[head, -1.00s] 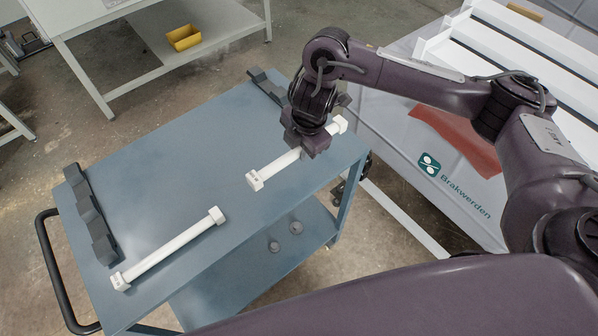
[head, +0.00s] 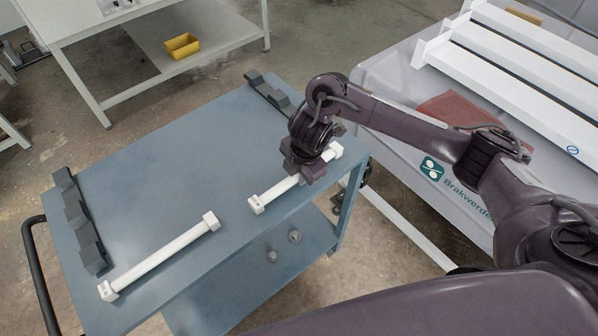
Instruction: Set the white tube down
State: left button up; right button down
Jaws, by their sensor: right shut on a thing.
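A white tube (head: 277,191) with block-shaped ends is at the right part of the blue cart top (head: 165,165). My right gripper (head: 304,178) is shut on it, nearer its far end, and hides part of it. The tube is at or just above the cart top; I cannot tell if it touches. A second white tube (head: 160,256) lies on the cart's near left part, apart from the gripper. My left gripper is not in view.
A dark notched holder (head: 78,220) stands along the cart's left edge, another (head: 268,92) at the far edge. Small grey round parts (head: 294,237) are on the lower shelf. The cart's middle is clear.

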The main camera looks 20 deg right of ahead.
jog(key=c, duration=1.5)
grip_release()
jog(key=shift+f, duration=0.15)
notch_tip(320, 180, up, 12)
jog(key=s+p, duration=0.2)
jog(key=p, duration=0.3)
jog(key=shift+d, duration=0.4)
jog(key=shift+s, duration=0.1)
